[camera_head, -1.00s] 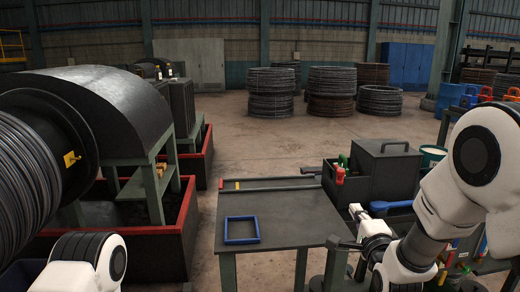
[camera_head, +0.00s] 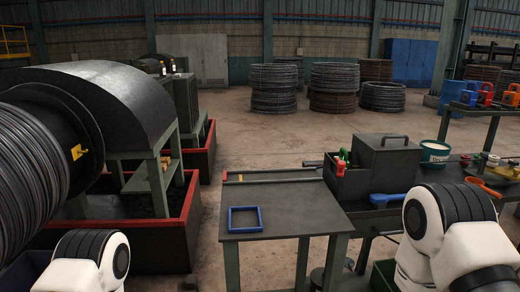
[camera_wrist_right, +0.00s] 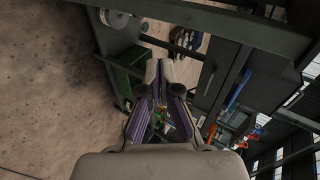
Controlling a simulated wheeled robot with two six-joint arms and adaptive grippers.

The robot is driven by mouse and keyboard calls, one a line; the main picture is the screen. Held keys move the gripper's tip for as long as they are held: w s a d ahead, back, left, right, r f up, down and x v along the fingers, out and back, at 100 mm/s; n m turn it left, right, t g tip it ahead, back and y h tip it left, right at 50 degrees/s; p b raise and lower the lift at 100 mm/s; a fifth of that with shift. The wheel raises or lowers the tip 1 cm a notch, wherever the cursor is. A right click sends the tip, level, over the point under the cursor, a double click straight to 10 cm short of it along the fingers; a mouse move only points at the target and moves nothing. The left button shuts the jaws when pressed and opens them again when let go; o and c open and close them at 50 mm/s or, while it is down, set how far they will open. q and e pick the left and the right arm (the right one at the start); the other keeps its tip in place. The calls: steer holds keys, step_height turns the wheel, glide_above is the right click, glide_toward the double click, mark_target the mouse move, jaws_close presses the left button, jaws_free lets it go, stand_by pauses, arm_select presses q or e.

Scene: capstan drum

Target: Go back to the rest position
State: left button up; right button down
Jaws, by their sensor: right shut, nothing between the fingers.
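In the head view my right arm is folded at the lower right, and its gripper is out of that picture. The right wrist view shows my right gripper (camera_wrist_right: 160,72), shut and empty, with its fingertips together and purple on its fingers. It is over or beside the dark workbench structure and the concrete floor; its exact height cannot be told. My left arm shows only as a white and black link at the lower left of the head view. The left gripper is not in view.
A small table (camera_head: 290,215) with a blue frame (camera_head: 245,219) stands centre. To its right are a dark toolbox (camera_head: 387,162), a blue scoop-like tool (camera_head: 388,199) and a bucket (camera_head: 434,153). A wire-wound drum (camera_head: 30,170) stands left. Open floor lies beyond the table.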

steer(key=s+f+n+g, duration=0.4)
steer(key=s+f+g, duration=0.1)
steer(key=s+f, duration=0.7)
steer(key=s+f+n+g, duration=0.1)
steer(key=s+n+g, duration=0.5)
steer(key=s+n, duration=0.6)
steer(key=s, duration=0.6)
steer(key=shift+f+n+g, duration=0.3)
steer(key=shift+f, duration=0.1)
